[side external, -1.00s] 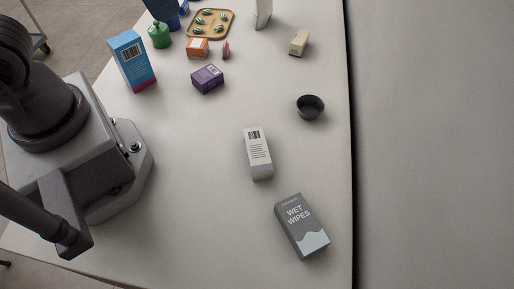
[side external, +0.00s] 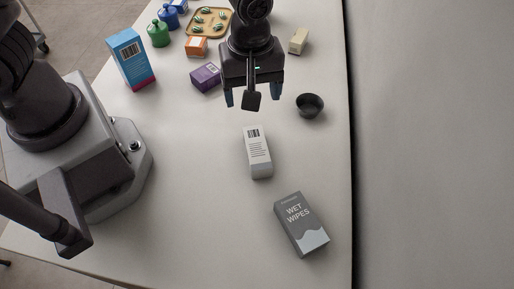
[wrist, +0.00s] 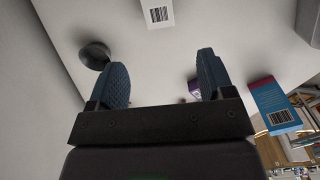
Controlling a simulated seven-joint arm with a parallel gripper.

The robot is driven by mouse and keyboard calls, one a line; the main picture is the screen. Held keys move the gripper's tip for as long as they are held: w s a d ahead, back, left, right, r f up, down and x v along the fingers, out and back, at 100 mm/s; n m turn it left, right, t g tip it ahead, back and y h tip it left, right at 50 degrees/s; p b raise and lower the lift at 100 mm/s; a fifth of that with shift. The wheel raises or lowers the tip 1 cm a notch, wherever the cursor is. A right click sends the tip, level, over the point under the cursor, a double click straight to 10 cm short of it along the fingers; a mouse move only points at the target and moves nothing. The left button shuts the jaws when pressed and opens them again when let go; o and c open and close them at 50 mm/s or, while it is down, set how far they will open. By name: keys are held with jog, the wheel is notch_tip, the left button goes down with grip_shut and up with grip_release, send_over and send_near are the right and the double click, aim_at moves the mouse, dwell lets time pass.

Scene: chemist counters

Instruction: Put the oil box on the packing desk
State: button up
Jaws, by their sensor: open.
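No box shows a readable oil label, so I cannot tell which is the oil box. A white box with a barcode (side external: 257,152) lies mid-counter; it also shows at the top of the wrist view (wrist: 157,12). A purple box (side external: 204,77) and a tall blue box with a pink base (side external: 132,60) are farther left. My gripper (side external: 253,98) is open and empty above the counter, up-picture from the white box and apart from it. Its two blue fingers are spread in the wrist view (wrist: 163,76). Which surface is the packing desk is unclear.
A grey wet wipes box (side external: 302,226) and a dark bowl (side external: 310,106) are on the white counter (side external: 190,190). An orange box (side external: 196,47), a beige box (side external: 298,41), a green bottle (side external: 158,34) and a wooden tray (side external: 191,24) are farther back. A grey surface (side external: 430,150) adjoins at right.

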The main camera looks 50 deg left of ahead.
send_over(254, 133)
jog(key=f, duration=0.6)
jog(key=shift+a+f, duration=0.3)
jog(key=shift+f, duration=0.05)
jog(key=shift+d+f, duration=0.15)
jog(key=shift+f, duration=1.25)
jog(key=shift+d+f, duration=0.15)
jog(key=shift+f, duration=1.2)
jog(key=c, duration=1.1)
